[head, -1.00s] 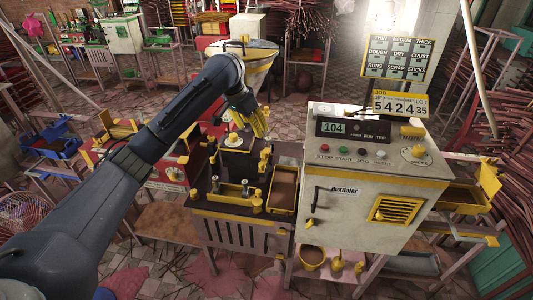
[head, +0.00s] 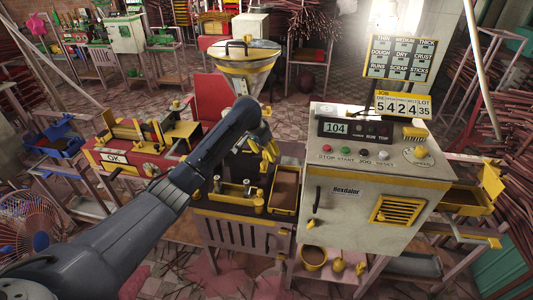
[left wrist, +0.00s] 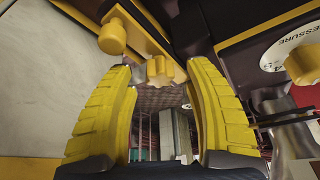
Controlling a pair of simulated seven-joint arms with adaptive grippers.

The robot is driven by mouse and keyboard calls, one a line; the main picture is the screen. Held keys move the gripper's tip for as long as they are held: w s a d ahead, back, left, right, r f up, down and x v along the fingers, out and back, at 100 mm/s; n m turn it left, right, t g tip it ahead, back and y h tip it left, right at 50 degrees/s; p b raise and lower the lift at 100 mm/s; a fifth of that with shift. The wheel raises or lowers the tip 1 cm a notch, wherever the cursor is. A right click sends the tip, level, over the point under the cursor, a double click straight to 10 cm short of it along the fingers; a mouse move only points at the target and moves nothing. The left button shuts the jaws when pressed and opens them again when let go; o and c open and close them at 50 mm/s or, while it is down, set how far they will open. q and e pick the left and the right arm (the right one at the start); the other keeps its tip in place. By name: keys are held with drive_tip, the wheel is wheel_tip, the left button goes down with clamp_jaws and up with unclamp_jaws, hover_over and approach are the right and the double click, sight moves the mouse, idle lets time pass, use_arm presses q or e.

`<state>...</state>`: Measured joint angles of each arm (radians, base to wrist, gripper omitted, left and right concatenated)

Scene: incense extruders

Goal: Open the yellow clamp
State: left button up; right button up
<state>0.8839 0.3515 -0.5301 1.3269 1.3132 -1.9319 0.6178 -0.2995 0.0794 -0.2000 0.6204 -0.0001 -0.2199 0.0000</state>
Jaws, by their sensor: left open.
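In the left wrist view a yellow bar (left wrist: 145,36) crosses the top, with a round yellow knob (left wrist: 113,37) and a lobed yellow piece (left wrist: 158,71) at its lower end. These look like parts of the yellow clamp, but I cannot tell for certain which piece it is. My left gripper (left wrist: 161,78) is open, its ribbed yellow fingers on either side of the lobed piece; contact is not clear. In the head view my left gripper (head: 268,143) is at the dark extruder left of the control cabinet, and my arm hides much of that machine. My right gripper is not in view.
The white control cabinet (head: 350,205) stands close on the right of the gripper. A hopper (head: 245,60) is behind it, and a red press (head: 125,150) is to the left. In the wrist view a pressure dial (left wrist: 283,50) with a yellow knob is at the right.

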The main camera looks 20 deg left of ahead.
use_arm(q)
drive_tip(key=shift+w+f, duration=0.15)
drive_tip(key=shift+f, duration=0.3)
clamp_jaws()
idle(0.3)
